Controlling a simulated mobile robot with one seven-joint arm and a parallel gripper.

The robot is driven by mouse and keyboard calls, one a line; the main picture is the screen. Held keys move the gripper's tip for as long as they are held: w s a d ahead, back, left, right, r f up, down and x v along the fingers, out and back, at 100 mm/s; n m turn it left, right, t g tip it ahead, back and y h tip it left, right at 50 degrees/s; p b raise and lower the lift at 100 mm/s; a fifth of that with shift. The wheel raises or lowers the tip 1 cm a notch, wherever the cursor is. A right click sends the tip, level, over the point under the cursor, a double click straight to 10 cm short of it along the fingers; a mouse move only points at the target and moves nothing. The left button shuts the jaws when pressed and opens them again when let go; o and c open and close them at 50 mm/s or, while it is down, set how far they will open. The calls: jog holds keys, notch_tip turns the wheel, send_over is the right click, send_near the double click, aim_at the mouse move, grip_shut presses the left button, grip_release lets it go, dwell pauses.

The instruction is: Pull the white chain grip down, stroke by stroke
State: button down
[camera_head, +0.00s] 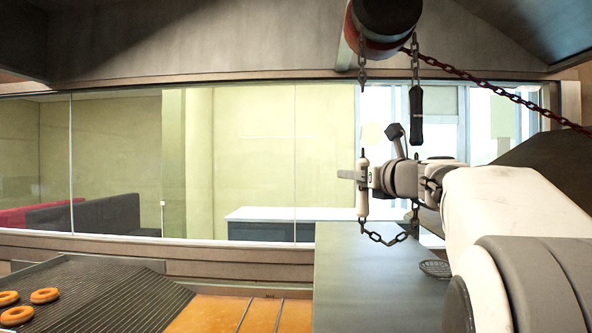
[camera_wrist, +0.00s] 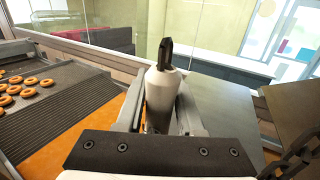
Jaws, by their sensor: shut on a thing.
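The white chain grip (camera_head: 363,206) hangs upright on a dark chain in the head view, below a dark drum with a red rim (camera_head: 385,25) at the top. My gripper (camera_head: 358,176) is shut around the upper-middle part of the white grip. In the wrist view the white grip (camera_wrist: 161,95) stands between the two fingers of my gripper (camera_wrist: 160,110), with a dark chain link at its top. A second, black grip (camera_head: 416,115) hangs on a chain to the right. A chain loop sags below the white grip.
A dark ribbed slope (camera_head: 90,290) with ring-shaped doughnuts (camera_head: 45,295) and an orange glaze surface (camera_head: 265,312) lie at lower left. A grey counter (camera_head: 375,275) stands below the grip. A dark red chain (camera_head: 480,80) runs to the right. A window is behind.

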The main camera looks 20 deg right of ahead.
notch_tip(320, 180, down, 3)
jog(key=shift+w+f+b, duration=0.1)
jog(key=shift+b, duration=0.45)
